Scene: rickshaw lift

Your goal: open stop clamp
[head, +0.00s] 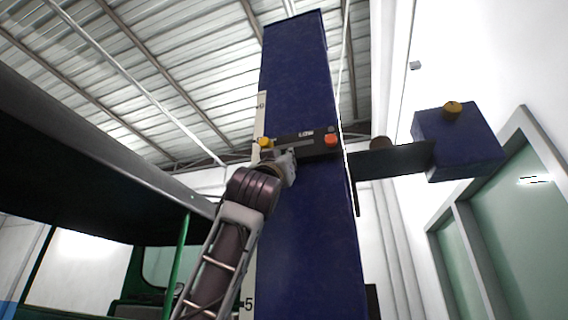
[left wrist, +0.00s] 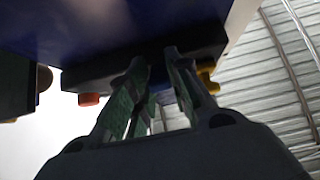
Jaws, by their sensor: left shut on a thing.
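A tall blue column (head: 306,80) stands in the middle of the head view. A black bar (head: 305,146) marked LOW crosses it, with a yellow knob (head: 266,143) at its left end and an orange-red knob (head: 331,140) at its right. I cannot tell which part is the stop clamp. My left gripper (head: 289,158) is at the bar's lower edge, between the knobs. In the left wrist view, its fingers (left wrist: 155,68) meet the black bar (left wrist: 110,70) from below, shut on a dark part that they mostly hide. My right gripper is not in view.
A dark arm (head: 395,158) runs right from the column to a blue box (head: 458,143) with a yellow knob on top. A dark canopy with a green post (head: 180,250) fills the left side. Glazed doors stand at the right.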

